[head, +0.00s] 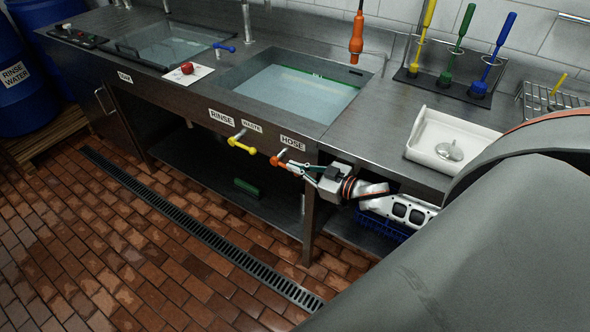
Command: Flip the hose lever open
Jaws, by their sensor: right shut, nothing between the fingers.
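The orange hose lever (279,160) sits on the front panel of the steel sink counter, just left of and below the white HOSE label (292,142). My right gripper (298,167) reaches in from the right, with its fingertips at the right part of the lever. The fingers are shut with nothing held between them. Whether they touch the lever is too small to tell. An orange hose nozzle (356,38) hangs above the right side of the basin. My left gripper is not in view.
A red button (187,68) sits on the counter. A white tray (428,152) and brushes stand at right. The brick floor in front is clear.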

